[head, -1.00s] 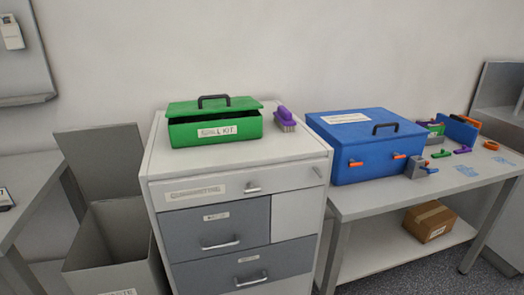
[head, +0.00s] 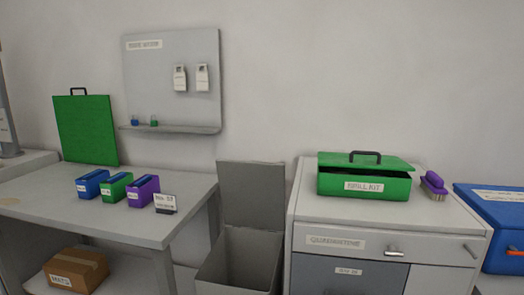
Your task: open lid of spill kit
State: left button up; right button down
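The spill kit (head: 337,186) is a green box with a white label, on top of the drawer cabinet right of the middle in the head view. Its green lid (head: 390,161) has a black handle (head: 365,154) and sits slightly askew, with a dark narrow gap under its front edge. Neither of my grippers shows in this view, so nothing is seen touching the kit.
A purple brush (head: 433,183) lies right of the kit on the cabinet (head: 300,212). A blue box (head: 497,222) is at the right edge. An open grey bin (head: 252,200) stands left of the cabinet. The left table (head: 90,220) holds small coloured bins (head: 142,191) and an upright green panel (head: 86,128).

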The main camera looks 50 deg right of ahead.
aim_at(365, 159)
jog(key=u, duration=0.6)
jog(key=k, duration=1)
jog(key=z, duration=1.25)
